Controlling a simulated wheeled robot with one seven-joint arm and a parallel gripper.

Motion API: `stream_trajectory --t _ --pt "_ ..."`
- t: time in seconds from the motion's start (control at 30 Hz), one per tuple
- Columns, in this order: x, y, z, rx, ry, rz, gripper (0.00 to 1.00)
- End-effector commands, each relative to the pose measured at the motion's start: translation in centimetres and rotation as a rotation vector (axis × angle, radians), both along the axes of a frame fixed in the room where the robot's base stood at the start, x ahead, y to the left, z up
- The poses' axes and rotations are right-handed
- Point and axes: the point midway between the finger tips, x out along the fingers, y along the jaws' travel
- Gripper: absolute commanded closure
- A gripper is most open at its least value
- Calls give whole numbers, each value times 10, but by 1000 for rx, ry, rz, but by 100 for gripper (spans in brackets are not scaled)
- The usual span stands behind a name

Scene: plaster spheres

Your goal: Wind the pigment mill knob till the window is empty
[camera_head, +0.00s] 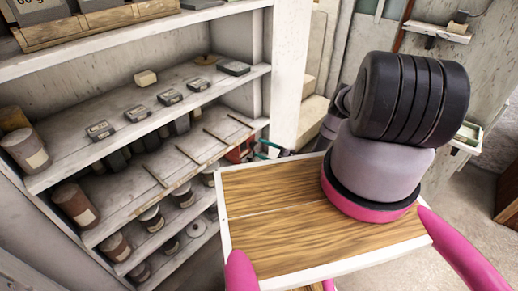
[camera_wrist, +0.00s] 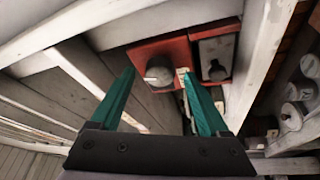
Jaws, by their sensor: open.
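In the wrist view, the red pigment mill (camera_wrist: 148,53) has a rounded grey knob (camera_wrist: 160,73) on its face. To the right, a grey panel (camera_wrist: 214,47) with a dark recess and a small pale round part sits in a red surround; I cannot tell whether this is the window or what it holds. My gripper (camera_wrist: 156,74) is open, its teal fingers on either side of the knob in the picture; contact cannot be made out. In the head view, the mill (camera_head: 240,151) is a small red patch by the shelf end, with my gripper (camera_head: 268,150) just right of it.
White shelves (camera_head: 150,115) on the left hold jars, small labelled boxes (camera_head: 169,97) and thin rods. White shelf boards and posts (camera_wrist: 255,60) closely frame the mill in the wrist view. Pale rounded objects (camera_wrist: 292,113) stand at the right. Open floor (camera_head: 440,215) shows on the right.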

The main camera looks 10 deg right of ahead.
Motion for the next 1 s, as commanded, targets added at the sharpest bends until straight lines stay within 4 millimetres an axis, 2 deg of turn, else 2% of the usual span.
stream_trajectory --t 0.2,0.43,0.6,1.0 --pt "-25 -38 -9 1 3 -5 21" --pt "-45 -66 -15 0 1 -3 21" --pt "-50 -74 -17 0 2 -2 21" --pt "-50 -74 -17 0 1 -1 21"
